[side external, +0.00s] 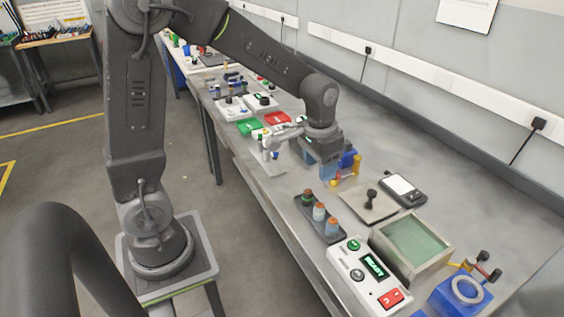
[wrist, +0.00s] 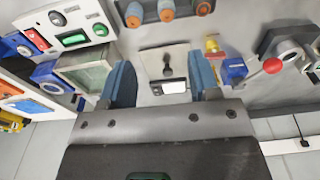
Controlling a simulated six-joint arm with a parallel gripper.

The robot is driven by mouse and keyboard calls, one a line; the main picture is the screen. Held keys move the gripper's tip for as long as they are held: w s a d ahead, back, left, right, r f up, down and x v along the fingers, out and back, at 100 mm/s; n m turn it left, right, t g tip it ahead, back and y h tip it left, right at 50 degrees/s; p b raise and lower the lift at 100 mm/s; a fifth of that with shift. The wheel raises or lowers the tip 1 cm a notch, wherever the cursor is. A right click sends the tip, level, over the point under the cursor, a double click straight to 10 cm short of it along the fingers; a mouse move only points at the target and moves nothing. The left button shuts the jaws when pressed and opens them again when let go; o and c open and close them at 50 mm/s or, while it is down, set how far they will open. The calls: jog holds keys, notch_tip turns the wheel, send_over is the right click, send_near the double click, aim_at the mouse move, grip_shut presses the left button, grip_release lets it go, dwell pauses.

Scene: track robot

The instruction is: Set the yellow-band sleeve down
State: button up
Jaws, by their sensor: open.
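My gripper (side external: 322,168) is open over the bench, with nothing seen between its blue fingers. In the wrist view the fingers (wrist: 162,80) stand wide apart. A dark rack (side external: 335,233) holds three upright sleeves (side external: 319,211) with orange-brown tops, in front of and to the right of my gripper. In the wrist view the rack (wrist: 150,32) is at the top edge, and the sleeves show mainly as orange tops (wrist: 166,10). I cannot make out a yellow band on any sleeve, so I cannot tell which is the yellow-band one.
A plate with a black knobbed piece (side external: 371,199) and a scale (side external: 403,189) are to the right. The rear bench strip is clear.

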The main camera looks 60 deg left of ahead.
jog(key=s+d+r+t, duration=0.2)
jog(key=s+r, duration=0.3)
jog(key=s, duration=0.3)
jog(key=s+d+r+t, duration=0.2)
jog(key=s+r, duration=0.3)
jog(key=s, duration=0.3)
jog(key=shift+r+t, duration=0.2)
jog(key=shift+t, duration=0.1)
